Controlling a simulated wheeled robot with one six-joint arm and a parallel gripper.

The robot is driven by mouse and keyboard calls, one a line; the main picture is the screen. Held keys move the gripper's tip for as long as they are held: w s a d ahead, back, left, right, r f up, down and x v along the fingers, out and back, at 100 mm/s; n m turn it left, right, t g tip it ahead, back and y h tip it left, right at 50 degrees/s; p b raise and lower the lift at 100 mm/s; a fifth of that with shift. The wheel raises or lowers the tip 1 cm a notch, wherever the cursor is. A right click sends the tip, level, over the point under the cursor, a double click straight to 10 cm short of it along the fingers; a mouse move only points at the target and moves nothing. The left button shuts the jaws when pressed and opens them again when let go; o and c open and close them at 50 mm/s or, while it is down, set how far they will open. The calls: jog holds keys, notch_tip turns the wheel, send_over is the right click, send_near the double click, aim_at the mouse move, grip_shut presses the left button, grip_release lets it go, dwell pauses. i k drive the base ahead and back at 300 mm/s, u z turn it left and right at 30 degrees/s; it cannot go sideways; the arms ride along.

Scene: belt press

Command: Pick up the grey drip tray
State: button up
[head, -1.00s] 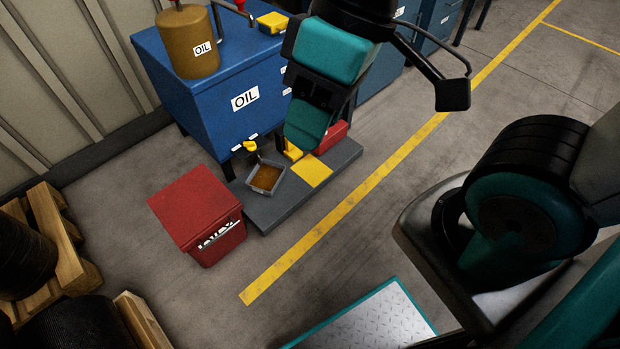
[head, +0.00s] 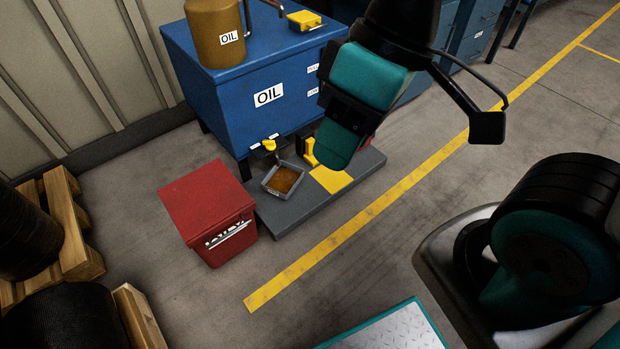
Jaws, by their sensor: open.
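The grey drip tray (head: 267,184) is a small open square pan with brown oil in it. It sits on the dark grey platform (head: 290,218) in front of the blue oil cabinet, below a yellow-handled tap (head: 269,146). My gripper (head: 337,150), teal and black, hangs above and to the right of the tray in the picture, apart from it. It is open and appears empty. I see it from behind, so the gap between its fingers is hidden.
A red box (head: 208,199) stands close to the left of the tray. The blue cabinet (head: 235,105) rises behind it, and a yellow upright part (head: 309,154) stands to its right. Pallets (head: 78,235) are at far left. The floor in front is clear.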

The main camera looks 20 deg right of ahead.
aim_at(281, 181)
jog(key=k, duration=0.95)
jog(key=z, duration=0.75)
jog(key=i, duration=2.25)
jog(key=u, duration=2.3)
